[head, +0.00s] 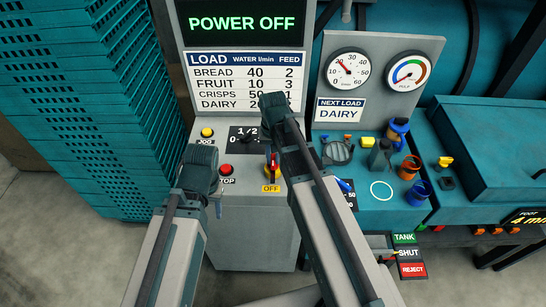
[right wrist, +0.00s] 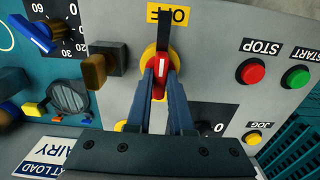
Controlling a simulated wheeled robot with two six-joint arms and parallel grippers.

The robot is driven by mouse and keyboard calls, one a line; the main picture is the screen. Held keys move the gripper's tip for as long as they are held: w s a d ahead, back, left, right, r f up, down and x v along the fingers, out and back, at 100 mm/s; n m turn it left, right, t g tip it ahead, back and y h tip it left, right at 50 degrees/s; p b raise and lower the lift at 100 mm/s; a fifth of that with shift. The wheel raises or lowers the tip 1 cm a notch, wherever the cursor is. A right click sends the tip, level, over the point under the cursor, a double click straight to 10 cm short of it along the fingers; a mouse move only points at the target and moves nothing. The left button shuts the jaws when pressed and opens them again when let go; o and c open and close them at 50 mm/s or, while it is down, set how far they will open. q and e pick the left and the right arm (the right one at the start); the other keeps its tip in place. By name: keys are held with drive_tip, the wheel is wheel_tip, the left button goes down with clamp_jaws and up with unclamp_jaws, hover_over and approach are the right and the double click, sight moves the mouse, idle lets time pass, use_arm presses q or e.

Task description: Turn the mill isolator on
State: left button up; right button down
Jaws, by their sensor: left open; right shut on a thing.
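The mill isolator (head: 270,172) is a red handle on a yellow disc, low on the grey panel, above a yellow OFF label (head: 271,188). In the right wrist view the red handle (right wrist: 160,88) with a white mark lies in line with the partly hidden label (right wrist: 178,15). My right gripper (right wrist: 160,80) is shut on the handle, a finger on each side. In the head view the right gripper (head: 272,160) comes down from above it. My left gripper (head: 218,205) is open, beside the panel's lower left, apart from the isolator. The screen (head: 247,23) reads POWER OFF.
A red STOP button (head: 226,169) and a yellow JOG button (head: 207,132) sit left of the isolator. A green START button (right wrist: 296,76) shows in the right wrist view. Gauges (head: 347,68), cups (head: 409,167) and a teal counter (head: 375,215) are to the right. Stacked teal crates (head: 85,110) stand left.

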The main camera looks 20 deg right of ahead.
drive_tip(key=n, duration=1.4)
drive_tip(key=shift+n, duration=1.9)
drive_tip(key=c, duration=0.8)
unclamp_jaws()
